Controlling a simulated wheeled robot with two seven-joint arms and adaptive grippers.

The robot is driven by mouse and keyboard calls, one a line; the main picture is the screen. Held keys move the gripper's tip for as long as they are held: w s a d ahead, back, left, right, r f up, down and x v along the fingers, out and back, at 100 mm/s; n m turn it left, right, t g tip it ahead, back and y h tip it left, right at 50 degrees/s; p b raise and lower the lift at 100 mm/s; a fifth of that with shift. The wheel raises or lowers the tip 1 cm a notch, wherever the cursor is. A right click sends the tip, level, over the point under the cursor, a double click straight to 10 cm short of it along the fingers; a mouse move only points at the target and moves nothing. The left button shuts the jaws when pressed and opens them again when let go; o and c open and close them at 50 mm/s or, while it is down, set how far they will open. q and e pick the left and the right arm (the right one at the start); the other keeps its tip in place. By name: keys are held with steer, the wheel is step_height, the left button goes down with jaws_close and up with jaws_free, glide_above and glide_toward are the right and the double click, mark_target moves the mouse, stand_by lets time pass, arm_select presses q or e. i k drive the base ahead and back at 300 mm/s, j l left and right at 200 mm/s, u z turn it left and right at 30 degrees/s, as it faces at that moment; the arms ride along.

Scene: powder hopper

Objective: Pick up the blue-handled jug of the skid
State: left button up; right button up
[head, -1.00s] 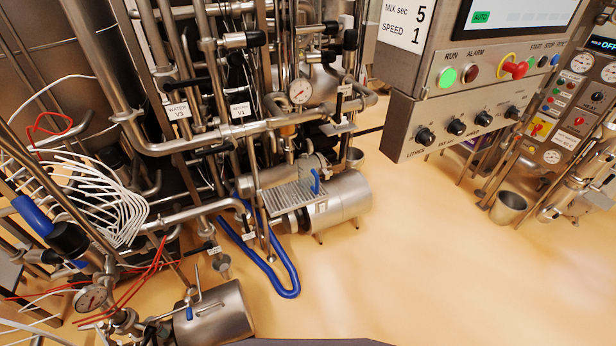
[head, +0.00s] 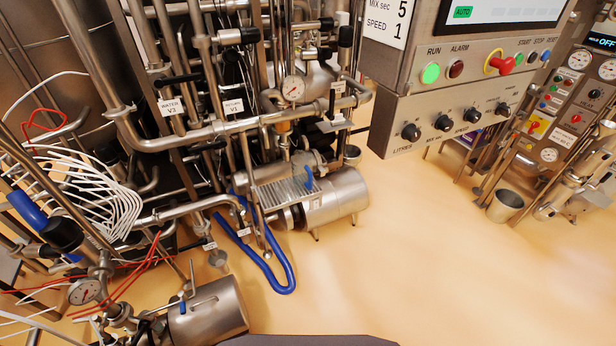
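I cannot clearly make out a blue-handled jug. A small upright blue handle (head: 309,179) shows at the grated steel tray (head: 284,195), beside the horizontal steel cylinder (head: 338,198) on the skid. I cannot tell whether it belongs to a jug or to a valve. A small plain steel cup (head: 352,154) is partly hidden behind that cylinder. Neither my left nor my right gripper is in view.
The pipework skid (head: 215,130) fills the left and centre. A blue hose (head: 282,272) loops on the floor. A control panel (head: 455,105) hangs at upper right. A steel bucket (head: 505,206) stands at right. The floor (head: 420,270) at centre right is clear.

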mark_target(302, 177)
steer(key=i+l, duration=0.1)
steer(key=l, duration=0.15)
steer(key=i+j+u, duration=0.1)
steer(key=i+j, duration=0.15)
steer(key=i+j+u, duration=0.15)
steer(key=i, duration=0.35)
